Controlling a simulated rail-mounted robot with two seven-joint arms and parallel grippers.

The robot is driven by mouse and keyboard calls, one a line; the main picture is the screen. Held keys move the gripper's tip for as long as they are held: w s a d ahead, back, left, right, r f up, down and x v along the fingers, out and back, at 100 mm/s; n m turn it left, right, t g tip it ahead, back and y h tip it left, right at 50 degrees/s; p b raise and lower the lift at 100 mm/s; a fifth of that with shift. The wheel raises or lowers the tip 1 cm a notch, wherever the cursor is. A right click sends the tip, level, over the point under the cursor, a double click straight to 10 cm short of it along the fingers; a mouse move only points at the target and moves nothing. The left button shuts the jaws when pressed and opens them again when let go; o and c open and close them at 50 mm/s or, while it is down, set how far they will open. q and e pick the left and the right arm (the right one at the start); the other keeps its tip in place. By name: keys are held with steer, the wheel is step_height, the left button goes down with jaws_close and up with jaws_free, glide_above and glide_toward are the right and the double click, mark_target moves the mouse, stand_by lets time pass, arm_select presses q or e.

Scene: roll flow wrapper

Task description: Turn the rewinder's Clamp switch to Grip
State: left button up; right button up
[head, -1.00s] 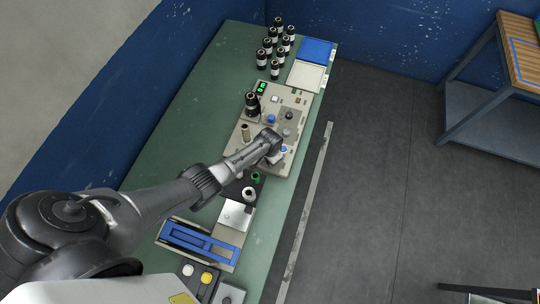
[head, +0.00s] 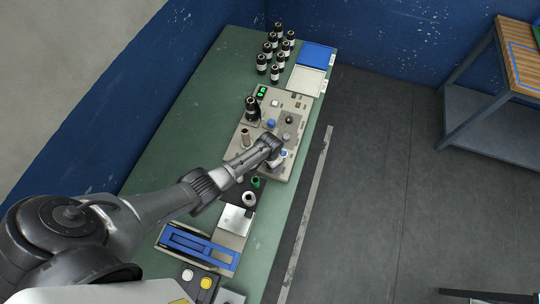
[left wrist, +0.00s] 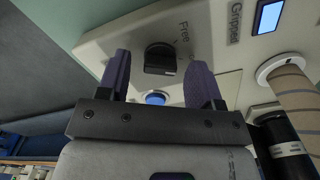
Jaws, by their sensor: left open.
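The Clamp switch (left wrist: 160,58) appears to be the black knob on the beige panel of the rewinder (head: 297,102). The words Free and Gripped are printed to its right in the left wrist view. Which way the knob points is hard to tell. My left gripper (left wrist: 160,75) is open, with one finger on each side of the knob in that view. Whether the fingers touch it I cannot tell. In the head view my left gripper (head: 277,160) is over the near part of the rewinder and hides the knob. My right gripper is out of view.
A lit blue window (left wrist: 268,15) is beside Gripped, and a round blue button (left wrist: 155,98) shows between the fingers. A tan roll (left wrist: 292,85) and a black bottle (left wrist: 288,150) stand close on the right. Several black bottles (head: 270,50) stand farther back.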

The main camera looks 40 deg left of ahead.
arm_select(q)
step_height(320, 180, up, 13)
steer(key=p, duration=0.2)
steer(key=shift+r, duration=0.2)
steer(key=shift+a, duration=0.1)
stand_by(0.6)
steer(key=w+d+r+t+p, duration=0.1)
steer(key=d+r+t, duration=0.25)
steer(key=r, duration=0.65)
steer(key=d+r+t, duration=0.2)
steer(key=r+t, duration=0.2)
steer(key=r, duration=0.7)
steer(key=s+d+r+p, duration=0.1)
steer(key=s+r, duration=0.1)
steer(key=s, duration=0.4)
steer(key=s+d+r+p, duration=0.2)
steer(key=s, duration=0.4)
steer(key=s+f+g+p, duration=0.1)
steer(key=s+f+g, duration=0.1)
steer(key=s, duration=0.6)
steer(key=s+f+g+p, duration=0.1)
steer(key=s+f, duration=0.3)
steer(key=s, duration=0.4)
steer(key=shift+s+d+f+g, duration=0.35)
steer(key=shift+d+f+g, duration=0.05)
steer(key=shift+g, duration=0.05)
